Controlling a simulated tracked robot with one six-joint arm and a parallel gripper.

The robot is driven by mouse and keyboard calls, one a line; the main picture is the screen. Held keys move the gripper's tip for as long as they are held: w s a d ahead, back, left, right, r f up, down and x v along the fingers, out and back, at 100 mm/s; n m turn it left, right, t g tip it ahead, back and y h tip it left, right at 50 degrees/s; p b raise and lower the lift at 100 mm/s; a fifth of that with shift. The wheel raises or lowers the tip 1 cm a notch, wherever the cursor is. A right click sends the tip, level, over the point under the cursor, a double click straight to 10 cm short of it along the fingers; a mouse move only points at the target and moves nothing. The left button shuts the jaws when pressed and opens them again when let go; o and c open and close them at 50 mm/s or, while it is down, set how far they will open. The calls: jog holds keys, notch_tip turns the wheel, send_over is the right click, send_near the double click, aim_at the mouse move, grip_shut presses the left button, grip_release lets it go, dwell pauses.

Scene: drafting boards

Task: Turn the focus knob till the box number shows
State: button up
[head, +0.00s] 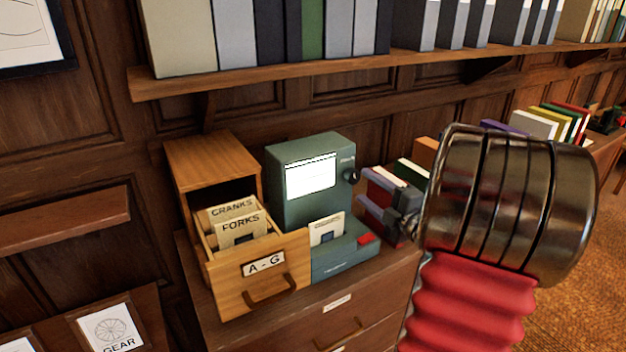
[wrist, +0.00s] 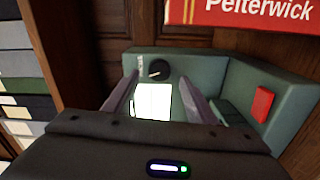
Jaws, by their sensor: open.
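The teal reader (head: 295,212) stands on a wooden cabinet in the head view. Its screen (head: 311,175) is lit white; any writing on it is too faint to read. My gripper (head: 374,200) is just right of the reader, partly lost against dark books. I cannot tell how far the tips are from the knob.
An open card drawer (head: 229,281) marked A - G, with CRANKS and FORKS cards, stands close left of the reader. A card (head: 326,230) and a red button (head: 365,239) are on the reader's base. A red Pelterwick sign or book (wrist: 250,14) shows above. A bookshelf (head: 270,76) runs overhead.

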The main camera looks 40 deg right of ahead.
jog(key=s, duration=0.3)
jog(key=shift+s+a, duration=0.2)
jog(key=shift+s, duration=0.05)
dwell(0.5)
